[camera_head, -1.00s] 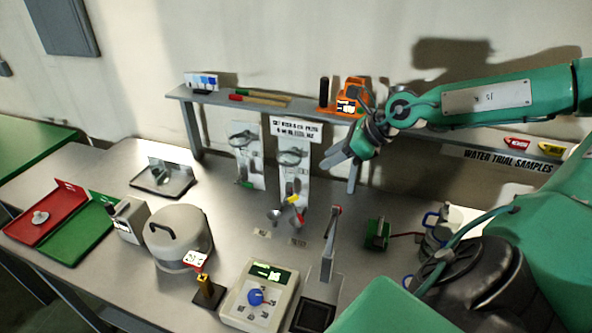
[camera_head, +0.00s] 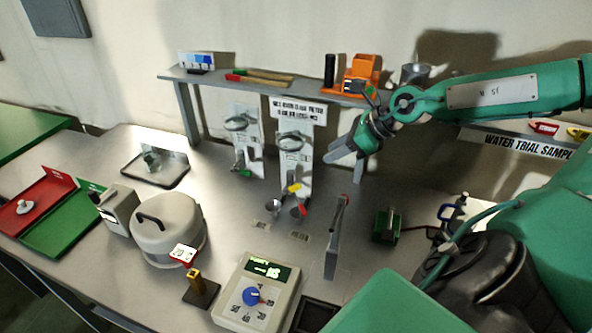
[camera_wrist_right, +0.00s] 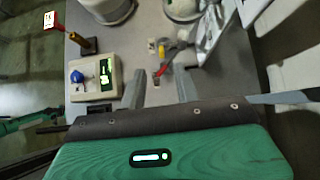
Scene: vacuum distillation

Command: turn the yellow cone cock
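The yellow cone cock (camera_head: 294,188) is a small yellow handle at the lower part of the right white board (camera_head: 295,150) behind the bench. It also shows in the right wrist view (camera_wrist_right: 183,36), beyond the fingertips. A red handle (camera_head: 300,211) sits just below it, near the small funnels. My right gripper (camera_head: 343,150) is to the right of the board, above the bench and apart from the cock. In the right wrist view its two fingers (camera_wrist_right: 160,90) stand apart with nothing held between them. My left gripper is not in view.
A grey post (camera_head: 336,238) stands to the right of the funnels. A control box (camera_head: 256,290) with a blue knob is in front, with a round lidded pot (camera_head: 165,228) to its left. A shelf (camera_head: 220,80) runs behind, above the boards. Bare bench lies left of the funnels.

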